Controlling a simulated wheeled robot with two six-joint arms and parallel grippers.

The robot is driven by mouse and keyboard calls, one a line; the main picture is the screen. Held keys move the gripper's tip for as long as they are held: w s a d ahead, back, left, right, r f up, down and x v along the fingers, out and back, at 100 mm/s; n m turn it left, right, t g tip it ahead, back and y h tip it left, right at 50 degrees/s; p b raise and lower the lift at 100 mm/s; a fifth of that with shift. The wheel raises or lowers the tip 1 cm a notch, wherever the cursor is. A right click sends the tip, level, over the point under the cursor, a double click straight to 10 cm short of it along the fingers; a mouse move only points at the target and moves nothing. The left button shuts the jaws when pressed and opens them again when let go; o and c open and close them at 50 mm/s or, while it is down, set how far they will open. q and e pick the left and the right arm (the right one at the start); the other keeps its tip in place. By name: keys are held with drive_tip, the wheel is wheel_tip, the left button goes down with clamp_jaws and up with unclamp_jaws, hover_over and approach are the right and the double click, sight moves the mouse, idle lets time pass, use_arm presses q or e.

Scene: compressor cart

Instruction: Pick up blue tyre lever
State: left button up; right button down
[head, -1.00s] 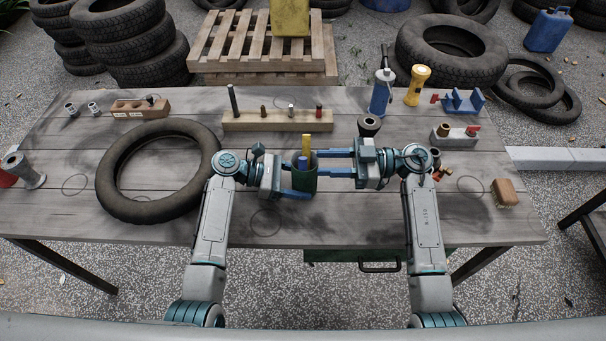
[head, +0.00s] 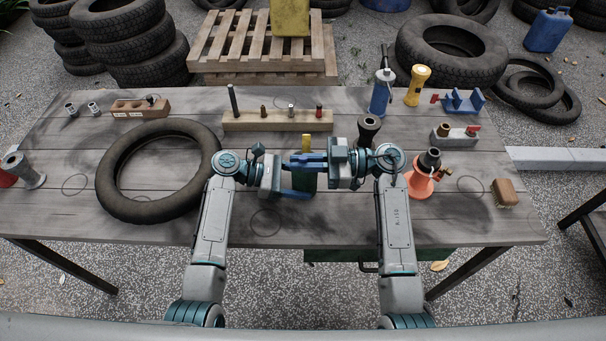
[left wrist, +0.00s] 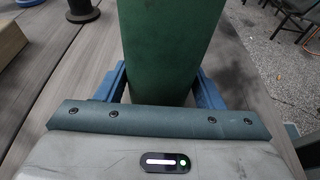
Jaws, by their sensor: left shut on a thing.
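A green holder (head: 305,183) stands upright on the table, seen large in the left wrist view (left wrist: 170,45). My left gripper (head: 303,189) is shut on it, with blue fingers on both sides. The yellow tyre lever (head: 306,140) sticks up from the holder's mouth. My right gripper (head: 306,160) reaches in from the right, with its blue fingers at the holder's mouth. The blue tyre lever is hidden by these fingers or blends with them. I cannot tell whether the right fingers are closed on it.
A bare tyre (head: 112,185) lies left of my left arm. A wooden block with pegs (head: 275,121) stands behind the holder. An orange funnel-shaped item (head: 419,184) and a brush (head: 505,192) are at right. The table front is clear.

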wheel_tip(320, 180, up, 18)
idle(0.6)
use_arm(q)
drive_tip(key=o, duration=0.8)
drive_tip(key=shift+o, duration=0.2)
